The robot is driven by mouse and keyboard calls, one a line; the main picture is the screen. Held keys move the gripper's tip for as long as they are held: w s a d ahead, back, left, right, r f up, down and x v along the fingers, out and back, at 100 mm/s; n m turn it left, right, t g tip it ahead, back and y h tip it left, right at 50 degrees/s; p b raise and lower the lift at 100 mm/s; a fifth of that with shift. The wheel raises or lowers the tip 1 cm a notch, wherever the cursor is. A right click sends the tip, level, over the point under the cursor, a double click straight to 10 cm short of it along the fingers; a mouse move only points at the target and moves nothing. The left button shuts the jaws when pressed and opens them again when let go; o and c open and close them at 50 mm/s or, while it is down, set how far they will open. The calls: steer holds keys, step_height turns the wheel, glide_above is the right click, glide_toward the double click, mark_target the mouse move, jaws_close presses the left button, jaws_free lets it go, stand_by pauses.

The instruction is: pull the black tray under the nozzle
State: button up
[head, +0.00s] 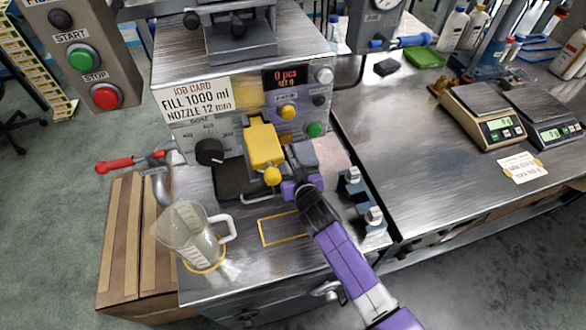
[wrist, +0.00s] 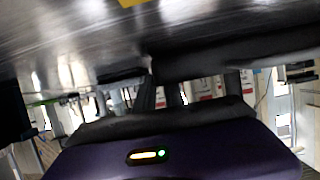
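The black tray (head: 232,180) lies flat on the steel bench at the foot of the filling machine, left of and partly behind the yellow nozzle block (head: 263,146). A yellow knob (head: 272,176) hangs at the block's front. My gripper (head: 288,189) is low at the bench, just right of the yellow knob, by the tray's right side. My own arm and wrist hide its fingers, and contact with the tray cannot be told. In the wrist view a dark flat shape (wrist: 235,55) lies close ahead under the steel surface; the finger opening is unclear.
A clear measuring jug (head: 188,238) stands on a yellow ring at the bench's front left. An empty yellow rectangle (head: 280,229) is marked on bare bench. A red-handled valve (head: 130,162) juts out left.

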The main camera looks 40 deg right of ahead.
steer(key=shift+c, duration=0.2)
jaws_close()
stand_by(1.3)
